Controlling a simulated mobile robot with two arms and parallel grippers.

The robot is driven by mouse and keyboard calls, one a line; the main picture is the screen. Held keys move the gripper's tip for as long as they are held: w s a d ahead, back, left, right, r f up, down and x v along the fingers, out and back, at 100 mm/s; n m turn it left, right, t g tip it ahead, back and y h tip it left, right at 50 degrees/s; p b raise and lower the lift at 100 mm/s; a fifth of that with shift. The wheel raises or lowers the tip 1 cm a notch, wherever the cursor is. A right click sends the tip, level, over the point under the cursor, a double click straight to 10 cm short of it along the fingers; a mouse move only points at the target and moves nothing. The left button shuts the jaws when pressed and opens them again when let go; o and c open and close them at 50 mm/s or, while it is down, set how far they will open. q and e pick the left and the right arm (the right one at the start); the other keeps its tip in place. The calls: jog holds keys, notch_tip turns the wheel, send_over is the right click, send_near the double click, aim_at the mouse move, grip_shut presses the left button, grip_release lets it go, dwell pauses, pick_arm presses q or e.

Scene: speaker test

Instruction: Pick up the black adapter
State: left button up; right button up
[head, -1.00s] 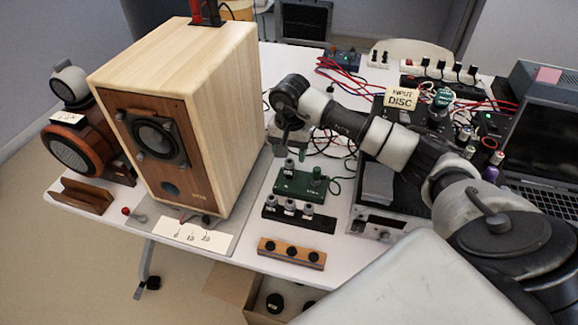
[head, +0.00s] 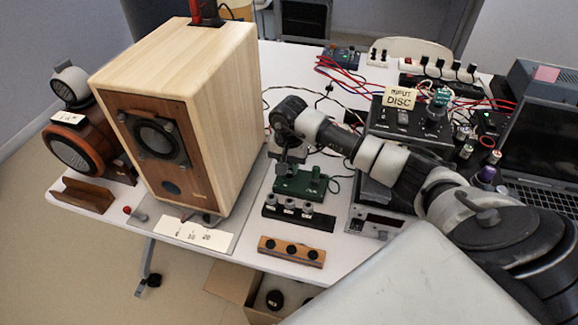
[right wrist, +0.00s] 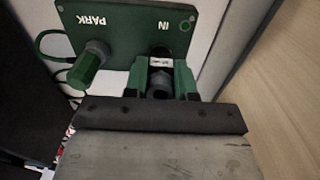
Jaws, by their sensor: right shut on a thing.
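The black adapter (right wrist: 160,68), with a small white label, stands at the IN position of the green board (right wrist: 130,22) in the right wrist view. My right gripper (right wrist: 161,82) has its green-faced fingers on both sides of the adapter and is shut on it. In the head view, my right gripper (head: 289,162) points down at the left part of the green board (head: 300,187) and mostly hides the adapter. A green plug (right wrist: 90,64) stands at the PARK position. I cannot tell whether the adapter is lifted. My left gripper is not in view.
The large wooden speaker (head: 200,110) stands close left of my right gripper. A black strip with several labelled adapters (head: 290,207) and a wooden strip (head: 291,251) lie in front. The control box (head: 402,118) and cables are to the right and behind.

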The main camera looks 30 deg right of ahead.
jog(key=shift+r, duration=0.1)
notch_tip(320, 180, up, 10)
jog(key=shift+f+b, duration=0.1)
jog(key=shift+b, duration=0.4)
notch_tip(320, 180, up, 4)
jog(key=shift+p, duration=1.15)
jog(key=shift+d, duration=0.1)
